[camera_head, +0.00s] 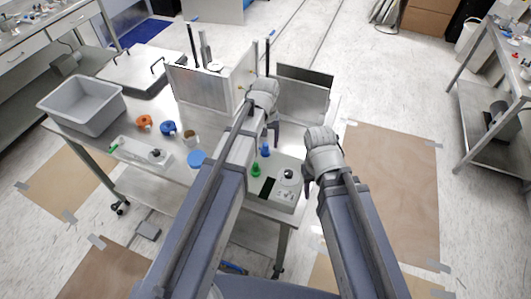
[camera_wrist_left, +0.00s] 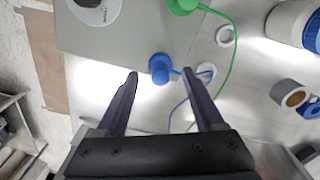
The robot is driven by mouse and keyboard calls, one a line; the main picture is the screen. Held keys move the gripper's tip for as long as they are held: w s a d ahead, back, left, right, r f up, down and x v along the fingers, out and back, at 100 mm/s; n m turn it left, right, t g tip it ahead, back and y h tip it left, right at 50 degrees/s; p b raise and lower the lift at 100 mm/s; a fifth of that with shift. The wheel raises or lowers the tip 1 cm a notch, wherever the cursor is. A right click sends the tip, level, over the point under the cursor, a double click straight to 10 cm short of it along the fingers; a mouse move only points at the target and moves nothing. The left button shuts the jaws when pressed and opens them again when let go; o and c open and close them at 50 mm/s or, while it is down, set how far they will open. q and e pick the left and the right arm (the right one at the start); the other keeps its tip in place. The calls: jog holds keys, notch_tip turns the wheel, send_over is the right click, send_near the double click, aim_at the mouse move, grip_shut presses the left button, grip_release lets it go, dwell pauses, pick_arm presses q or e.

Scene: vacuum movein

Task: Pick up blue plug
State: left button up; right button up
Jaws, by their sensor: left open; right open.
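The blue plug (camera_head: 265,150) stands at the back of a grey box-shaped device (camera_head: 283,198) on the table. In the left wrist view the blue plug (camera_wrist_left: 158,68) lies between the fingertips of my left gripper (camera_wrist_left: 160,75), with a visible gap to each finger. A thin blue cord runs from it. In the head view my left gripper (camera_head: 271,132) is open just behind the plug. My right gripper (camera_head: 307,187) is open and empty at the device's right side. How high the left fingertips are above the plug is hard to tell.
A green plug (camera_head: 256,170) with a green cord is close by on the device. A blue lid (camera_head: 197,158), orange and blue rings, a grey bin (camera_head: 82,106) and metal chamber panels (camera_head: 200,88) share the table.

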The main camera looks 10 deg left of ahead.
pick_arm(q)
notch_tip(320, 180, down, 2)
jog(key=shift+b, duration=0.5)
jog(key=shift+r, duration=0.1)
grip_shut()
